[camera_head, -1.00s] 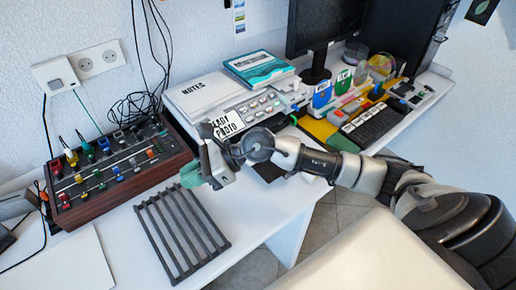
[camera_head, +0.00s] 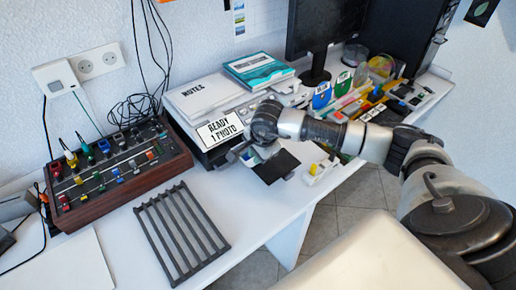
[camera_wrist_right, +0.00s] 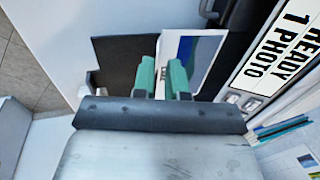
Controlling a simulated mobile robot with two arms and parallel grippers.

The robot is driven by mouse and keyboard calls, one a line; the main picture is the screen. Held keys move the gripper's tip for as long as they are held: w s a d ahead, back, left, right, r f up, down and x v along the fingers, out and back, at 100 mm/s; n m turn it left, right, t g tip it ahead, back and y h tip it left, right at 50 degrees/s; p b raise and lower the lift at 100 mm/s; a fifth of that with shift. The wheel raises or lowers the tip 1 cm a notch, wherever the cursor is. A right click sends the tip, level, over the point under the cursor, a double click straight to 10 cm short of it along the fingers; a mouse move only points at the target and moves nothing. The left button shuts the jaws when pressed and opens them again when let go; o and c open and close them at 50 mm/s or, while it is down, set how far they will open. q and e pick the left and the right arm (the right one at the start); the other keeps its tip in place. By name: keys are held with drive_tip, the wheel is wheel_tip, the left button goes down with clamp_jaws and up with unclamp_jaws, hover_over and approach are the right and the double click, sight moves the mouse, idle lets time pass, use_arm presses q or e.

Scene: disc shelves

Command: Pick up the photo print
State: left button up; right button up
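The photo print (camera_wrist_right: 197,52) lies on the printer's dark output tray (camera_wrist_right: 118,62); it is a white-bordered sheet with a blue and green picture. In the head view the photo print (camera_head: 266,151) shows only partly beside the dark tray (camera_head: 277,167), and my right arm hides some of it. My right gripper (camera_wrist_right: 162,68) has two green fingertips with a narrow gap between them, with nothing seen held. The fingertips overlap the print's left edge in the wrist view; I cannot tell whether they touch it. My left gripper is not in view.
The printer's sign (camera_head: 221,130) reads "READY 1 PHOTO". A mixer-like panel (camera_head: 118,170) and a dark slotted rack (camera_head: 181,233) stand on the left.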

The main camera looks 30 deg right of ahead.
drive_tip(key=x, duration=0.4)
drive_tip(key=shift+d+f+p, duration=0.1)
drive_tip(key=shift+f+p, duration=0.2)
drive_tip(key=shift+c, duration=0.3)
clamp_jaws()
drive_tip(key=shift+r, duration=0.1)
